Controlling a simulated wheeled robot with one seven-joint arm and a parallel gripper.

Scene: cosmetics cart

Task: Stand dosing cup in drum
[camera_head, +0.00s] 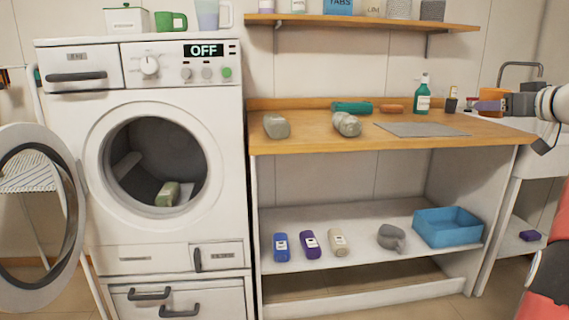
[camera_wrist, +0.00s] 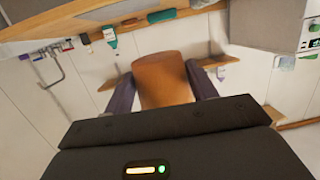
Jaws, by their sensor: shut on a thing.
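An orange-brown cup (camera_wrist: 163,82), apparently the dosing cup, sits between the two purple fingers of my gripper (camera_wrist: 161,95) in the wrist view. My gripper (camera_head: 488,106) is shut on it. In the head view the orange cup (camera_head: 487,93) shows at the right end of the worktop, held up near the sink. The cup's inside is hidden. The washing machine's drum (camera_head: 150,140) is at the left, far from my gripper, with its round door (camera_head: 72,215) swung open to the left. A pale green item (camera_head: 168,193) lies at the drum's lower front.
The wooden worktop (camera_head: 300,140) bears grey bundles, a grey mat (camera_head: 420,129) and a green bottle (camera_head: 423,95). Below, a shelf holds several bottles and a blue bin (camera_head: 447,227). A wall shelf (camera_head: 360,20) hangs above. The floor before the machine is partly visible.

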